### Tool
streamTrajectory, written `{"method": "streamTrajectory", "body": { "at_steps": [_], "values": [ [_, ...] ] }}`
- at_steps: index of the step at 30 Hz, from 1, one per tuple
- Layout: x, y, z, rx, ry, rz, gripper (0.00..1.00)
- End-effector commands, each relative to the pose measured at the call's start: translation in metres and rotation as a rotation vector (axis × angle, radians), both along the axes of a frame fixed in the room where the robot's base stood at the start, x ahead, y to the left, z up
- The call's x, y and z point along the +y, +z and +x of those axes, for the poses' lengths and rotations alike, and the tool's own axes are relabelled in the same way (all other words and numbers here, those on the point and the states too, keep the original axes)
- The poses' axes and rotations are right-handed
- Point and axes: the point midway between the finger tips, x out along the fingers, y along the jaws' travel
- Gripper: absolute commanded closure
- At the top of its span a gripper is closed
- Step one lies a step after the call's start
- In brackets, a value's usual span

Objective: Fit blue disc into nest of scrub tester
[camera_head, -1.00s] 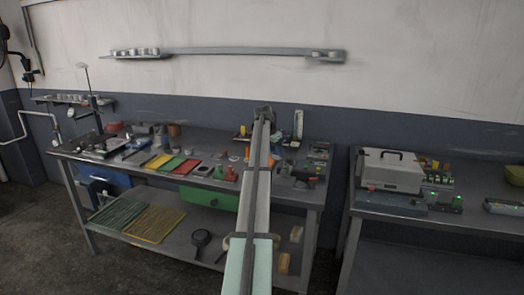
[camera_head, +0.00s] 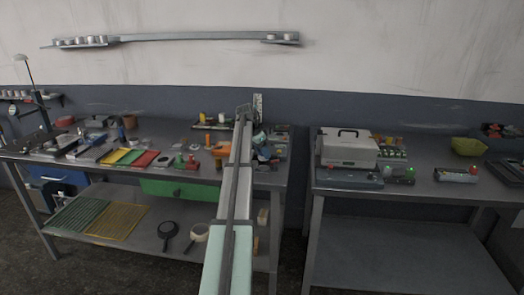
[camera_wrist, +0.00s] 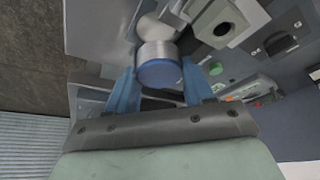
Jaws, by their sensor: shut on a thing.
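In the wrist view, my gripper (camera_wrist: 160,72) has two blue fingers on either side of a short silver cylinder with a blue round face, which I take to be the blue disc (camera_wrist: 158,74). The fingers are shut on it, and its blue face is toward the camera. A pale round part shows just beyond it. A grey block with a dark round hole (camera_wrist: 222,28) is to its upper right; I cannot tell whether this is the scrub tester. In the head view, my arm reaches over the right end of the left bench and hides the gripper and disc.
The left bench (camera_head: 75,158) holds many small items, including coloured mats (camera_head: 130,157) and an orange object (camera_head: 218,152). A gap separates it from the right bench (camera_head: 420,184), where a light case with a handle (camera_head: 348,148) and a green bowl (camera_head: 467,146) stand.

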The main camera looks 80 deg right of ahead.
Motion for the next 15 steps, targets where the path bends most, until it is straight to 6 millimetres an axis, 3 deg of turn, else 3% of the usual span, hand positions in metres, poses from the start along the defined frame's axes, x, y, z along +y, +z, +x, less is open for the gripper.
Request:
{"method": "streamTrajectory", "body": {
  "at_steps": [15],
  "values": [
    [0.0, -0.023, 0.0, 0.0, 0.001, 0.0, 0.83]
  ]
}}
